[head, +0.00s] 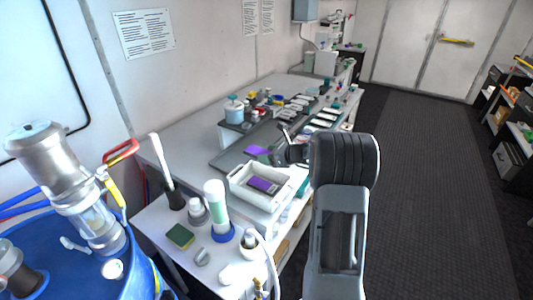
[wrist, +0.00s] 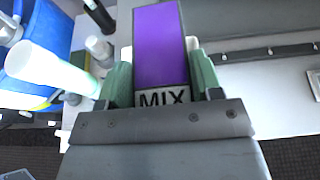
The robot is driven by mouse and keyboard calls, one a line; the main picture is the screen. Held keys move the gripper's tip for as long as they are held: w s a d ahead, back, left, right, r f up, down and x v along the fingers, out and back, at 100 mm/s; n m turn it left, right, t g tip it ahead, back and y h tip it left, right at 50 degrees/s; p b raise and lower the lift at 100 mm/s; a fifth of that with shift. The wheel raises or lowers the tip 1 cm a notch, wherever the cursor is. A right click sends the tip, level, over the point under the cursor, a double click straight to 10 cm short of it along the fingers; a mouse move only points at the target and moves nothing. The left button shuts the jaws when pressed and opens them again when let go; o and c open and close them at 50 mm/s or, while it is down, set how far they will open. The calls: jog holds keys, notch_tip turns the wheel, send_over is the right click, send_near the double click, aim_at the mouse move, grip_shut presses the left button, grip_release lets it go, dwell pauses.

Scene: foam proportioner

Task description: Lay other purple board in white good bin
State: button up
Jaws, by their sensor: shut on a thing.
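My gripper (wrist: 160,85) is shut on a purple board (wrist: 160,42) with a white "MIX" label at its near end; green finger pads press on both sides. In the head view the held purple board (head: 257,151) shows just left of my gripper (head: 277,153), above the grey mat beyond the bin. The white bin (head: 240,192) stands on the bench in front of it. Another purple board (head: 263,185) lies flat inside the bin. My arm hides part of the bench to the right of the bin.
A green-filled cylinder (head: 215,205), a sponge (head: 180,236) and bottles stand on the near bench. A blue drum (head: 80,265) with a pump is at the left. Several small parts and trays (head: 325,118) crowd the far bench. The dark floor (head: 430,180) at the right is clear.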

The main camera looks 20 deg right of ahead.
notch_tip(320, 180, down, 5)
jog(key=b, duration=0.3)
jog(key=shift+r, duration=0.1)
jog(key=o, duration=1)
jog(key=b+v, duration=0.2)
jog(key=v, duration=1.2)
